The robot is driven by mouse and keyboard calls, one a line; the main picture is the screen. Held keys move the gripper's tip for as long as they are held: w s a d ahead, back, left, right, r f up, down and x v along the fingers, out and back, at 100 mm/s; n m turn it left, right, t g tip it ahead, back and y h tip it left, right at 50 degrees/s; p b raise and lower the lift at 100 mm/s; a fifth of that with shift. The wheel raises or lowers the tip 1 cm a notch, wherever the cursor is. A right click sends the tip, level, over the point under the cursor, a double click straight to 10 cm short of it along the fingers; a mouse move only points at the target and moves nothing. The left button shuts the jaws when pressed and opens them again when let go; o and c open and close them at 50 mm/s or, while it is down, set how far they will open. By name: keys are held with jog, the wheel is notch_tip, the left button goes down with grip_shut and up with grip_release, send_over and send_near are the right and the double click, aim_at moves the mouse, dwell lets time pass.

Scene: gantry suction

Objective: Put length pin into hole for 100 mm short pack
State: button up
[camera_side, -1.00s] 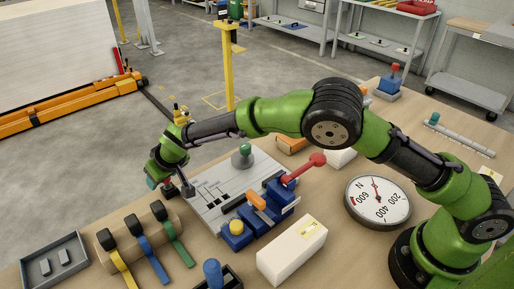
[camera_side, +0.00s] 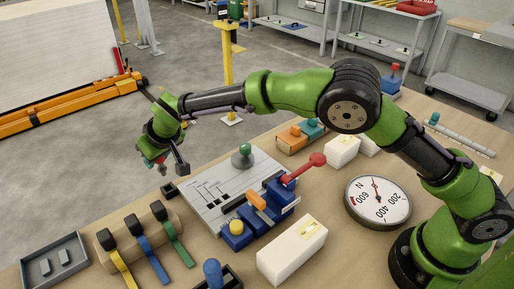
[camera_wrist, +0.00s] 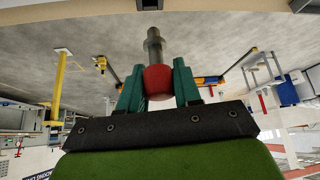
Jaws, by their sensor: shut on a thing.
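My gripper (camera_wrist: 158,88) is shut on the length pin (camera_wrist: 154,45), which has a red head and a grey stepped metal shaft. The teal fingers sit on either side of the red head in the wrist view. In the side view my gripper (camera_side: 155,163) is raised in the air off the left corner of the light grey plate (camera_side: 216,205). The pin is apart from the plate. The plate has dark slots and marks, but its hole labels are too small to read. A small black holder (camera_side: 168,189) stands by the plate's left corner.
A green-knobbed post (camera_side: 242,155) stands on the plate's far side. Coloured straps (camera_side: 140,245) on a roll, a grey tray (camera_side: 55,268), a white box (camera_side: 292,250) and a dial gauge (camera_side: 378,201) are nearby.

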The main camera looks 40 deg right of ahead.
jog(key=r, duration=0.2)
jog(key=shift+w+d+r, duration=0.1)
jog(key=shift+d+r, duration=0.1)
jog(key=shift+r, duration=0.15)
jog(key=s+d+r, duration=0.1)
jog(key=d+r, duration=0.1)
jog(key=d, duration=1)
jog(key=s+a+f+n+g+y, duration=0.1)
jog(key=s+a+f+n+y, duration=0.1)
jog(key=s+n, duration=0.4)
jog(key=s+y, duration=0.1)
jog(key=s, duration=0.4)
jog(key=shift+s+a+f, duration=0.15)
jog(key=shift+s+a, duration=0.1)
jog(key=shift+a, duration=0.15)
jog(key=shift+f, duration=2.9)
